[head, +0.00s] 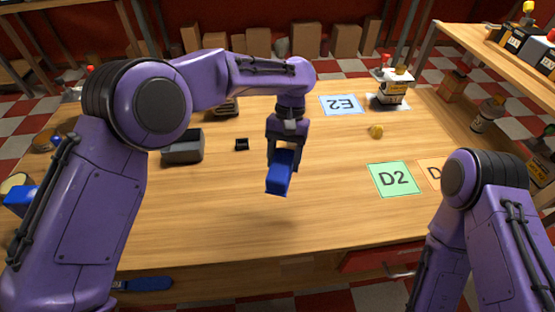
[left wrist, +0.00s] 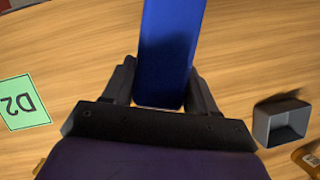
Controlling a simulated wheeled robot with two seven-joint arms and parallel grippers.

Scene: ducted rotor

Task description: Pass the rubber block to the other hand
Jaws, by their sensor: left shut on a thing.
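The rubber block is a blue block (head: 280,174), held by my left gripper (head: 283,160) above the middle of the wooden table. In the left wrist view the blue block (left wrist: 165,50) sits between the two fingers of the left gripper (left wrist: 160,90) and sticks out beyond them. The gripper is shut on it. In the head view the block hangs down, a little tilted, below the fingers. My right arm shows at the lower right of the head view, but its gripper is out of the picture.
A grey open box (head: 183,147) and a small black part (head: 242,144) stand left of the block. A green D2 card (head: 394,179) and a blue E2 card (head: 342,105) lie to the right, with a yellow piece (head: 376,131) between. The table front (head: 240,235) is clear.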

